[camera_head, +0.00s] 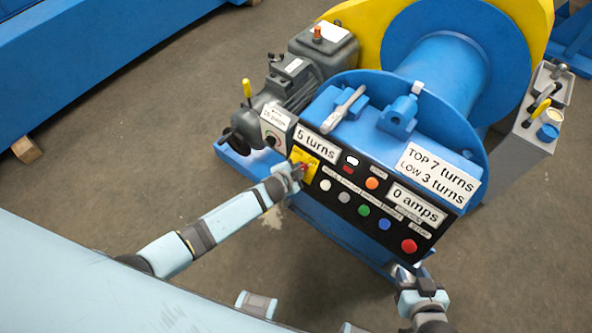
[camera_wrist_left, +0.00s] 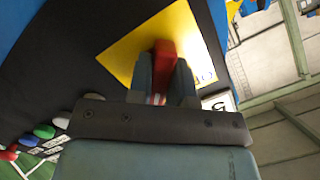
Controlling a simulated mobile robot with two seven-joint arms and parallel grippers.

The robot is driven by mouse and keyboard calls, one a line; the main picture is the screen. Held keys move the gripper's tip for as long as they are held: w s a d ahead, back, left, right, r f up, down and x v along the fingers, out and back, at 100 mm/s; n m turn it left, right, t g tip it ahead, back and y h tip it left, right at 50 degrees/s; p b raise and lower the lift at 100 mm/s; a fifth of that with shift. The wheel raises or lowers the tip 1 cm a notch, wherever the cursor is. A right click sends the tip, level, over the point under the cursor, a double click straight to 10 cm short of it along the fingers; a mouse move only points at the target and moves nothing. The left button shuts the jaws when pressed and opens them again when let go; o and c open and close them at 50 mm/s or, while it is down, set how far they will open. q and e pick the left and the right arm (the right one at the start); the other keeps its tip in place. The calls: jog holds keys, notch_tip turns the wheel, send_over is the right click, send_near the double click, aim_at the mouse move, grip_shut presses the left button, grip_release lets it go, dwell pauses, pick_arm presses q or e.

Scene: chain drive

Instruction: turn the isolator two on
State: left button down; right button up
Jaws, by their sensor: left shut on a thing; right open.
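A yellow plate (camera_head: 306,160) with a red switch handle (camera_wrist_left: 164,52) sits at the left end of the black control panel (camera_head: 330,205). My left gripper (camera_head: 297,172) reaches it from the lower left and is shut on the red handle, one finger on each side. The yellow plate also shows behind the fingers in the left wrist view (camera_wrist_left: 130,48). Its lettering is too small or hidden to read, so I cannot tell the isolator's number. My right gripper (camera_head: 408,273) is open and empty below the panel's right end.
Several coloured buttons, a red button (camera_head: 409,246) and a "0 amps" sign (camera_head: 416,206) are on the panel. A small grey box (camera_head: 275,126) with a dark knob stands left of it. A blue drum (camera_head: 440,70) rises behind. A grey pedestal (camera_head: 525,140) with levers stands at right.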

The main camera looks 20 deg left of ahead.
pick_arm(q)
jog(key=shift+m, duration=0.4)
jog(key=c, duration=1)
grip_release()
jog(key=shift+c, duration=0.2)
jog(key=v, duration=1.4)
jog(key=shift+p, duration=0.4)
jog(key=shift+d+f, duration=0.1)
